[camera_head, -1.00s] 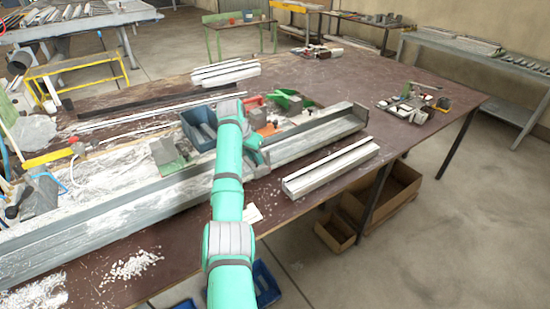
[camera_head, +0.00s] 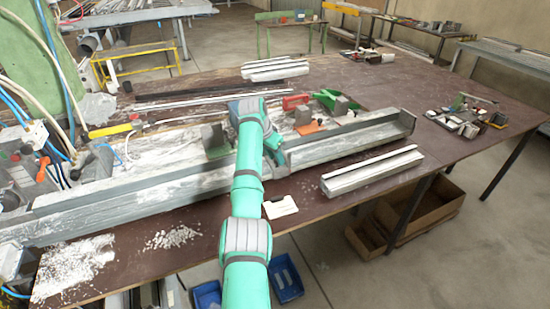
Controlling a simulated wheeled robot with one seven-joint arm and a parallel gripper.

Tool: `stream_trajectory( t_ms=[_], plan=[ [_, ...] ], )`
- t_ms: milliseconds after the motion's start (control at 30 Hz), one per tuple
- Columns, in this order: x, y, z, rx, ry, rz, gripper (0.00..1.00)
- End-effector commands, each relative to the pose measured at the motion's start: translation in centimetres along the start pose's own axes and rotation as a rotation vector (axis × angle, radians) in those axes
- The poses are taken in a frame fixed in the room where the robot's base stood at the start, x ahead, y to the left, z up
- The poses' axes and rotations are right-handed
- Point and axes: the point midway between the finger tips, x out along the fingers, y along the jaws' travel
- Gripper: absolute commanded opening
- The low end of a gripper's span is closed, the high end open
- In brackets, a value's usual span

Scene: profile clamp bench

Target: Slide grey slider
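A long grey clamp rail (camera_head: 130,192) runs across the bench, dusted with white. A grey block on a green base (camera_head: 216,141) sits on it left of my arm. Another grey block on an orange base (camera_head: 305,122) and a green piece with a grey block (camera_head: 340,104) stand to the right. I cannot tell which grey part is the slider. My teal arm reaches over the rail, and its hand end (camera_head: 274,148) points down close to the rail's front side. The fingers are too small and hidden to show whether they are open or touching anything.
White profiles (camera_head: 372,172) lie on the brown table (camera_head: 455,100) in front of the rail, with more at the back (camera_head: 275,69). A tray of small parts (camera_head: 466,118) is at right. Hoses and a green machine column (camera_head: 35,60) crowd the left. Cardboard boxes (camera_head: 425,208) stand below.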

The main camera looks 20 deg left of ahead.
Motion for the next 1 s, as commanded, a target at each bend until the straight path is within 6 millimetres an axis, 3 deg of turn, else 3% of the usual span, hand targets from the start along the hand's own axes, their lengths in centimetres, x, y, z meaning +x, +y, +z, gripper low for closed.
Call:
stream_trajectory(
  t_ms=[433,1000],
  plan=[
    [-0.7,-0.4,0.4,-0.006,-0.001,0.001,0.4],
    [-9.7,-0.1,-0.1,-0.001,-0.001,0.002,0.4]
  ],
)
